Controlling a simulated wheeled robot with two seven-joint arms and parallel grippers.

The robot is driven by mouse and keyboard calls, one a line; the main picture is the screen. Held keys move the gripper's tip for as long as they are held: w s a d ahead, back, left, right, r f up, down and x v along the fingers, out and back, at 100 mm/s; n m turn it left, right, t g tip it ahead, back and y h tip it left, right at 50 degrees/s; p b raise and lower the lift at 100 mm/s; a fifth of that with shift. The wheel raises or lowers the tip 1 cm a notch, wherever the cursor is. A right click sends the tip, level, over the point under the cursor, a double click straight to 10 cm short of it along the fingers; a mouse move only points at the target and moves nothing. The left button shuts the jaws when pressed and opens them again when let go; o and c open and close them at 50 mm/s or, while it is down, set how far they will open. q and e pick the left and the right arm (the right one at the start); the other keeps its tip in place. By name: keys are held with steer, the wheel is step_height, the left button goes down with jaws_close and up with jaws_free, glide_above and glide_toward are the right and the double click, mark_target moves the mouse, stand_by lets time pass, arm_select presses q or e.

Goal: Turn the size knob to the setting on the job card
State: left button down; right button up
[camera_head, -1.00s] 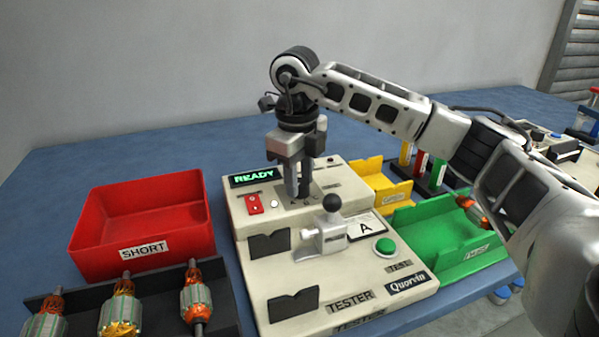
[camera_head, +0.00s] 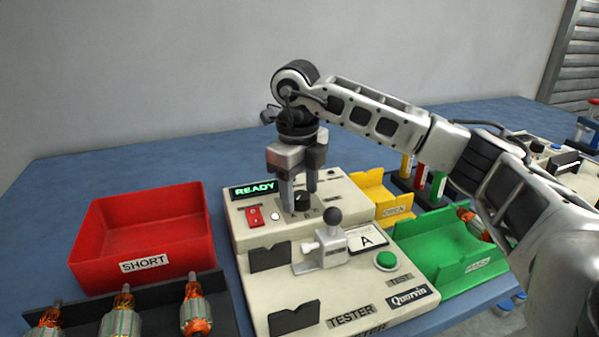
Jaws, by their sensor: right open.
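The tester (camera_head: 262,222) stands on the blue table, its display lit green with READY (camera_head: 254,189). The dark size knob (camera_head: 302,200) is on its upper deck, with small letters around its base; its exact pointing is too small to tell. I cannot tell whether the fingers touch the knob. My left gripper is not in view.
A red SHORT bin (camera_head: 143,236) is left of the tester, with a rack of several armatures (camera_head: 121,317) before it. A yellow bin (camera_head: 375,195) and a green tray (camera_head: 445,245) stand right. A black ball-topped lever (camera_head: 333,216) and green button (camera_head: 386,261) are close by.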

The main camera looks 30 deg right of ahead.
mark_target(297, 197)
arm_select(q)
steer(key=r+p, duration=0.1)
steer(key=p, duration=0.3)
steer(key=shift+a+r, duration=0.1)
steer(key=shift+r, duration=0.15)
arm_select(e)
step_height(297, 197, up, 16)
steer(key=shift+s+a, duration=0.15)
steer(key=shift+a, duration=0.25)
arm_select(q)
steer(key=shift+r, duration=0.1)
arm_select(e)
steer(key=shift+f, duration=0.1)
